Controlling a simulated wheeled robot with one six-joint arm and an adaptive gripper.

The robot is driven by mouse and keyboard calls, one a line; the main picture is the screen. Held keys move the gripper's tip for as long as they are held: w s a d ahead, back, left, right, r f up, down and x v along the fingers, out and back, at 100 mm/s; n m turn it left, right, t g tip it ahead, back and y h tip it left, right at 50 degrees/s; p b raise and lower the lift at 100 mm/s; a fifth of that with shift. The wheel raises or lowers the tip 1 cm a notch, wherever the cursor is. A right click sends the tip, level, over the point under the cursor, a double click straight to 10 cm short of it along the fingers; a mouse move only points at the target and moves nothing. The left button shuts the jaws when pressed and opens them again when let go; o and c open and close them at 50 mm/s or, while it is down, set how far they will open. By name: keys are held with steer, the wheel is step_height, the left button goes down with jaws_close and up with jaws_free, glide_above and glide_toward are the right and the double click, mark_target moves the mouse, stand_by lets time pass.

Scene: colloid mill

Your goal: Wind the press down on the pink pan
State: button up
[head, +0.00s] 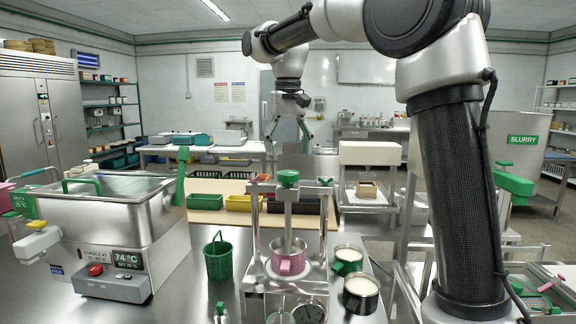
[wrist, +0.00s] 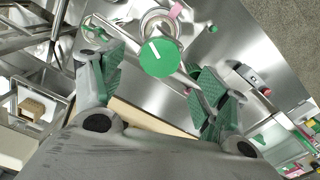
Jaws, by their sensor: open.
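The pink pan (head: 289,258) sits under the press (head: 258,225), a metal frame with two posts. A green knob (head: 288,177) tops the press's central screw. In the wrist view the knob (wrist: 160,57) is a green disc with a white mark, seen from above, and a bit of pink shows beyond it. My gripper (head: 289,133) is open and empty above the knob, apart from it. In the wrist view its green-padded fingers (wrist: 160,75) stand on either side of the knob's line. The pan's inside is mostly hidden by the press.
Two cups of white liquid (head: 349,254) stand right of the press. A green basket (head: 218,258) and a steel heated bath (head: 100,235) stand to the left. A dial gauge (head: 309,312) is at the front. Coloured bins (head: 244,203) lie behind.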

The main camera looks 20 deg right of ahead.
mark_target(288, 172)
step_height(288, 172, up, 6)
steer(key=shift+r, duration=0.25)
steer(key=s+d+f+t, duration=0.2)
steer(key=s+d+f, duration=0.35)
steer(key=s, duration=0.45)
steer(key=s+d+f+t, duration=0.1)
steer(key=s+d+f, duration=0.3)
steer(key=s+d, duration=0.4)
steer(key=s+d+f+t, duration=0.1)
steer(key=s+f, duration=0.8)
steer(key=s, duration=0.1)
steer(key=shift+d+f+n, duration=0.15)
steer(key=shift+f+n, duration=0.25)
